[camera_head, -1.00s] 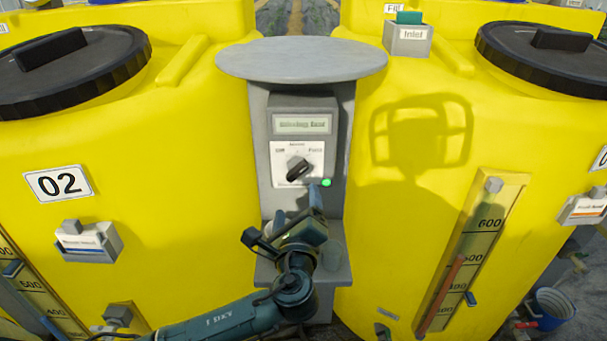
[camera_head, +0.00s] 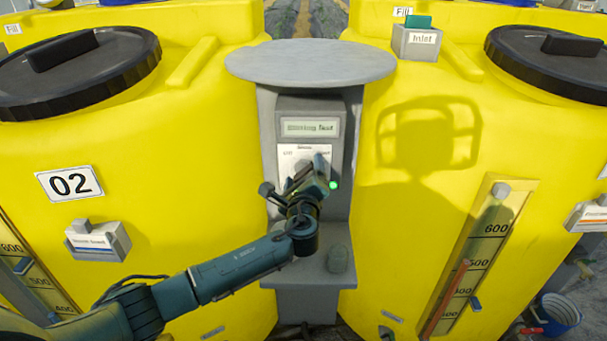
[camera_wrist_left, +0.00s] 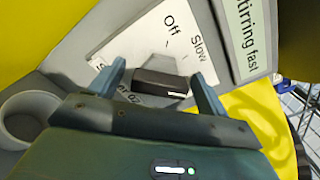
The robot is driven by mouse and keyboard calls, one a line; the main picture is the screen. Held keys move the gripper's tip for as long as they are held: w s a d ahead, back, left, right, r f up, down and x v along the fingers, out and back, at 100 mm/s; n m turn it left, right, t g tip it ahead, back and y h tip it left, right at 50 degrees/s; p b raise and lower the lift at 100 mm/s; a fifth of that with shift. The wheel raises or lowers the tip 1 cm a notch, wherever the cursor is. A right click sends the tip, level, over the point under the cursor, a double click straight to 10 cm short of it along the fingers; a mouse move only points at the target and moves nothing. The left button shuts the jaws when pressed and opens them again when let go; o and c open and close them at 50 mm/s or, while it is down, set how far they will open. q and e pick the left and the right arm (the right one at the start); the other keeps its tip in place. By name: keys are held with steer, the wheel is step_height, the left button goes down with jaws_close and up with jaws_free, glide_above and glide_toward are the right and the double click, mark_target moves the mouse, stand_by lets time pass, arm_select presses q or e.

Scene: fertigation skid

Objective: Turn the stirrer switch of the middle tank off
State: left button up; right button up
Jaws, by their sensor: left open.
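The stirrer switch is a dark rotary knob (camera_wrist_left: 162,85) on a white plate (camera_wrist_left: 140,42) marked Off and Slow, with a partly hidden label ending in 02. The display above it (camera_wrist_left: 252,30) reads "Stirring fast". My left gripper (camera_wrist_left: 160,82) is open, with one finger on each side of the knob. I cannot tell whether the fingers touch it. In the head view my left gripper (camera_head: 318,172) covers most of the knob and part of the plate (camera_head: 290,155). The tank with sign 02 (camera_head: 69,184) stands left of the panel. My right gripper is not in view.
The grey switch post (camera_head: 268,130) has a round top (camera_head: 310,62) above the panel and a small shelf (camera_head: 300,272) below it. A round cup (camera_head: 338,260) sits on the shelf. Another yellow tank (camera_head: 400,230) stands at right.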

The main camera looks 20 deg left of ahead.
arm_select(q)
steer(key=shift+c, duration=0.4)
steer(key=c, duration=0.9)
